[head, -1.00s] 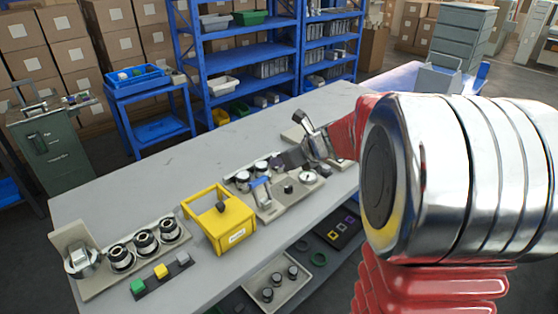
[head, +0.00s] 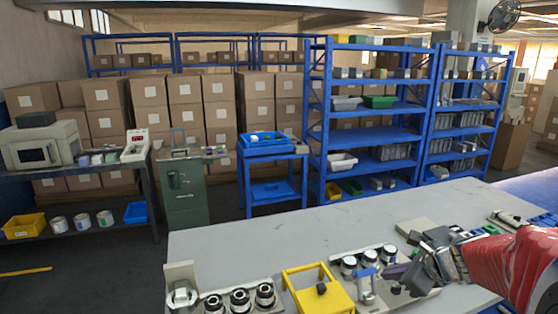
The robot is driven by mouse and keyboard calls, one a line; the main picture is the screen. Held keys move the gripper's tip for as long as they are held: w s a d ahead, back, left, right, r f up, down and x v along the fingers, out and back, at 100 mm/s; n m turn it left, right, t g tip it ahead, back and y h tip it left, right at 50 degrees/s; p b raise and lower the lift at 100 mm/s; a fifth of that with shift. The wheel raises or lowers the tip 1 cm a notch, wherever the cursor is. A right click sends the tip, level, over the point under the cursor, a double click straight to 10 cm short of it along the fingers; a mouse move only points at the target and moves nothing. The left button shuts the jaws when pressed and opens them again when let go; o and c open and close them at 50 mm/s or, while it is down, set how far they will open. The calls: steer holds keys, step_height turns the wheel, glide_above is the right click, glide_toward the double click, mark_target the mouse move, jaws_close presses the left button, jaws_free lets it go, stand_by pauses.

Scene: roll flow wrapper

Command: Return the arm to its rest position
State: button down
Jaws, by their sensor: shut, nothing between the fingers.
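My gripper (head: 405,271) is at the lower right of the head view, at the end of my red and silver arm. It is small in view, over or just in front of the fixture area on the grey workbench (head: 230,240). Its jaws look shut with nothing held. Whether it touches anything below is unclear. A yellow box frame with a dark knob (head: 320,288) stands to its left on the bench.
A fixture with several silver-black rollers (head: 240,299) is at the bench's front left. A pale block (head: 415,227) lies behind my gripper. Blue shelving (head: 372,135), a blue cart (head: 272,185) and a green cabinet (head: 187,190) stand beyond. The bench's rear left surface is clear.

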steer(key=s+a+r+n+g+h, duration=0.1)
steer(key=s+a+r+n, duration=0.1)
steer(key=s+a+n, duration=0.5)
steer(key=s+a+r+n+g+h, duration=0.1)
steer(key=s+a+n, duration=0.5)
steer(key=s+n, duration=1.2)
steer(key=shift+s+a+r+n+g+h, duration=0.35)
steer(key=shift+r+n+h, duration=0.35)
steer(key=shift+r, duration=0.3)
